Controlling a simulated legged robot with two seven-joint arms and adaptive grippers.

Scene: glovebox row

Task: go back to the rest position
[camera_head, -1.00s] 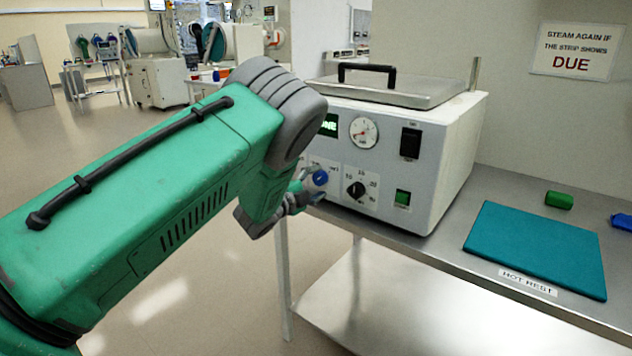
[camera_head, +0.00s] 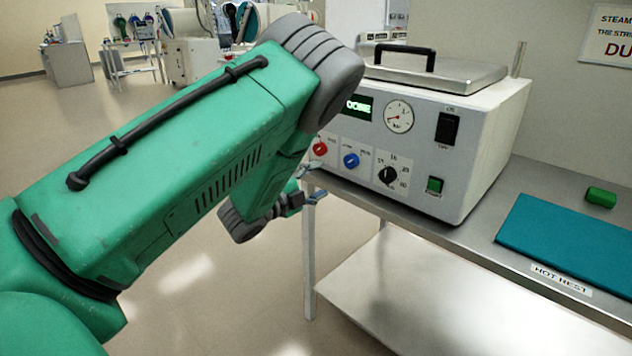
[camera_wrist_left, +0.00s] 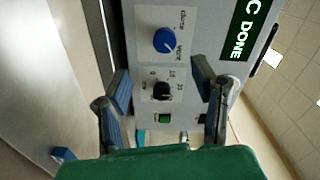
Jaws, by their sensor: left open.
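My left gripper (camera_head: 312,185) is at the left front of the white steam unit (camera_head: 480,150), lower left of its blue knob (camera_head: 351,160) in the head view. My green forearm hides part of the unit's left side. In the left wrist view the two fingers of the left gripper (camera_wrist_left: 162,85) are spread, with nothing between them. Beyond them are the panel's blue knob (camera_wrist_left: 164,40), black dial (camera_wrist_left: 161,91) and green switch (camera_wrist_left: 165,118). The fingers look clear of the panel. My right gripper is not in view.
The unit stands on a steel bench (camera_head: 480,225) with a lower shelf (camera_head: 400,285). A teal mat (camera_head: 570,245) and a green block (camera_head: 600,197) lie to its right. A red knob (camera_head: 320,149) sits near my forearm. Open floor (camera_head: 200,310) lies left of the bench.

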